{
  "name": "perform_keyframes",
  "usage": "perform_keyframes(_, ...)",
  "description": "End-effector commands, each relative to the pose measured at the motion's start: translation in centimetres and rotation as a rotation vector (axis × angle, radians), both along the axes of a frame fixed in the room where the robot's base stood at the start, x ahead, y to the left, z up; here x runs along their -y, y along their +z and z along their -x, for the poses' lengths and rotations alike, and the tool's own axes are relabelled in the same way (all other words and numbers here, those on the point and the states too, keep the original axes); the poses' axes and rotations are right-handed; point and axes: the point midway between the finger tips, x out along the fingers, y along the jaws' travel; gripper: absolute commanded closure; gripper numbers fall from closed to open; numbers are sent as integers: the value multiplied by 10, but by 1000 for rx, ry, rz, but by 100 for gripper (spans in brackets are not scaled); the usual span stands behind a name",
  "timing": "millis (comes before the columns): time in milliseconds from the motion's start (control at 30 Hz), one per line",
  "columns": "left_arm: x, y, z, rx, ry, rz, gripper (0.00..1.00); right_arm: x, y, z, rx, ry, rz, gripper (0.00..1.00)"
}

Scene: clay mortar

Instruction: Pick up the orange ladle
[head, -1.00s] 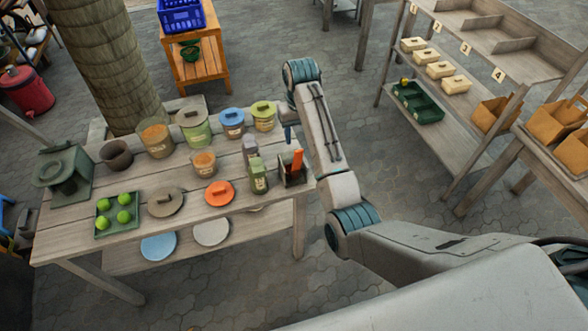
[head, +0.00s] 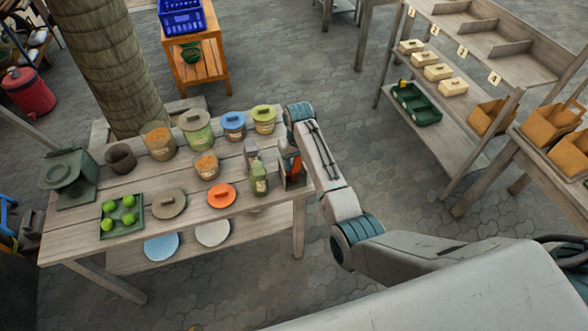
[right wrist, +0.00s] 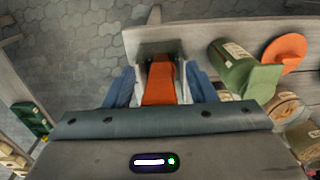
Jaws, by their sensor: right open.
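The orange ladle (head: 296,166) stands handle up in a small dark box holder (head: 292,182) at the right end of the wooden table. In the right wrist view the flat orange handle of the ladle (right wrist: 160,84) points toward the camera. The holder's wall (right wrist: 156,48) shows behind it. My right gripper (right wrist: 164,88) is open, with one blue finger on each side of the handle and a small gap showing. In the head view the right gripper (head: 290,158) partly hides the ladle. The ladle's bowl is hidden. My left gripper is not in view.
A green bottle (head: 260,180) stands close left of the holder, also in the right wrist view (right wrist: 232,66). An orange lid (head: 221,195) lies further left. Several jars stand along the back.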

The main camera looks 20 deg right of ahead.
Motion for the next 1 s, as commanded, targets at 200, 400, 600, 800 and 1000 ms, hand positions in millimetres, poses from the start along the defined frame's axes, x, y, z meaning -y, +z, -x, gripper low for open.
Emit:
perform_keyframes(200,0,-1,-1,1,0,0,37,0,0,0,0,0,0,67)
perform_keyframes(400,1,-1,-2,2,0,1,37,0,0,0,1,0,0,100)
perform_keyframes(600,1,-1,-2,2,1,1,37,0,1,0,1,0,0,100)
perform_keyframes(800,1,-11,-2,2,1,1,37,0,20,-1,5,0,0,100)
perform_keyframes(1000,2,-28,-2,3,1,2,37,0,60,-2,7,1,0,100)
